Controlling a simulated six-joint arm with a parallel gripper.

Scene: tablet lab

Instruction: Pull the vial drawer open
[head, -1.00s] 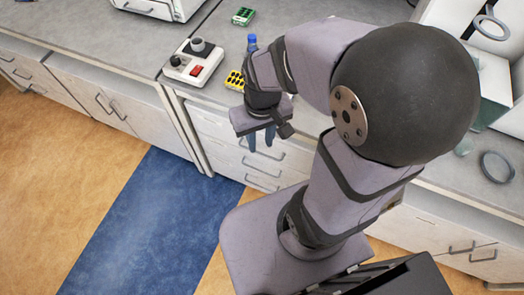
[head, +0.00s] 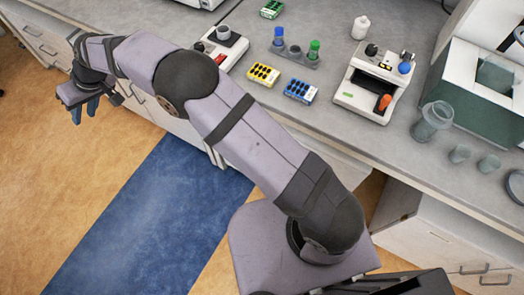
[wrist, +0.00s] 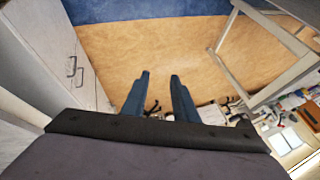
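White drawer fronts run under the grey bench. Fronts with bar handles (head: 137,95) show at the left behind my arm, and handles on a pale front (wrist: 72,70) show at the left of the wrist view. I cannot tell which front is the vial drawer; my arm covers much of the middle fronts. My gripper (head: 86,110) is out over the floor at the far left, in front of the left cabinets. In the wrist view its two blue fingers (wrist: 158,88) are apart with nothing between them, and they touch no handle.
On the bench stand a white device with a red switch (head: 222,45), a yellow vial rack (head: 263,74), a blue vial rack (head: 299,90), a white instrument (head: 365,95) and a glass beaker (head: 432,122). The blue floor strip (head: 150,225) is clear.

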